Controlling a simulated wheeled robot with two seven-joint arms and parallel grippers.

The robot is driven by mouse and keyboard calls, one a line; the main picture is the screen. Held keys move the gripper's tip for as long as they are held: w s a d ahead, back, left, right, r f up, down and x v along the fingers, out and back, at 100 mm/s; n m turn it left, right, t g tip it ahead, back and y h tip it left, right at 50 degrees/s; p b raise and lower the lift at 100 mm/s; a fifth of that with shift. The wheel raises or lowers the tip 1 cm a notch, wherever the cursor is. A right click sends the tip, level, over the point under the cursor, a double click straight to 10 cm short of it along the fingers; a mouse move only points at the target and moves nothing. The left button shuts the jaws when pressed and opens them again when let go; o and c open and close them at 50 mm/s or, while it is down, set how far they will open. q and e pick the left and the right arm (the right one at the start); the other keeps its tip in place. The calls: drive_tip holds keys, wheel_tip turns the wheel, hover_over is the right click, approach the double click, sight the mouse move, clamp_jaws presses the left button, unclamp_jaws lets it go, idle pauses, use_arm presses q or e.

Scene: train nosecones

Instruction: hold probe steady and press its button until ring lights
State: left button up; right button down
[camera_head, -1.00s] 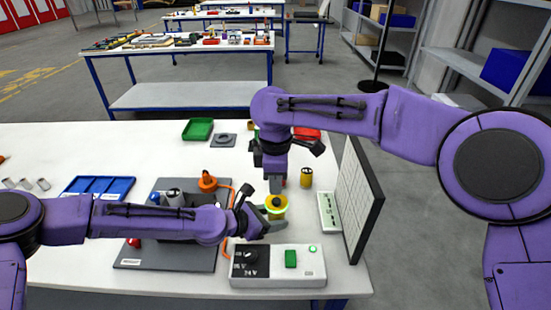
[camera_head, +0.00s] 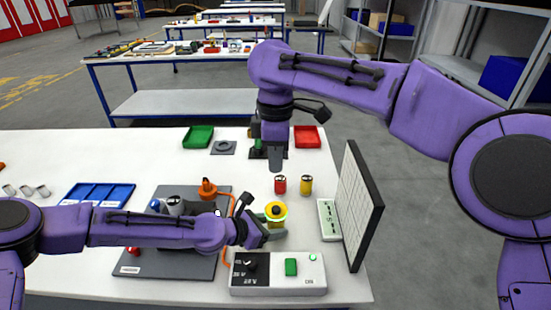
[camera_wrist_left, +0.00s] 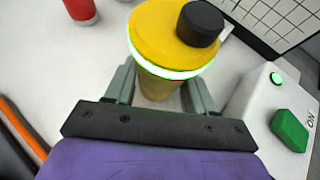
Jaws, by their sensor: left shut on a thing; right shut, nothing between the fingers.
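The probe (camera_head: 275,211) is a yellow cylinder with a black button on top and a ring that glows green. My left gripper (camera_head: 272,233) is shut on its body at the table's right part. The left wrist view shows the probe (camera_wrist_left: 165,60) between the two fingers, its black button (camera_wrist_left: 200,22) uncovered and its ring (camera_wrist_left: 165,68) lit green. My right gripper (camera_head: 276,160) is shut and empty, above and behind the probe, clear of the button.
A white power box (camera_head: 278,273) with a green switch stands in front of the probe. A red can (camera_head: 280,185) and a yellow can (camera_head: 306,186) stand behind it. A gridded panel (camera_head: 358,205) stands at right. A grey board (camera_head: 170,262) lies at left.

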use_arm(q)
drive_tip(key=shift+f, duration=0.15)
drive_tip(key=o, duration=0.9)
drive_tip(key=shift+a, duration=0.1)
drive_tip(key=v, duration=1.2)
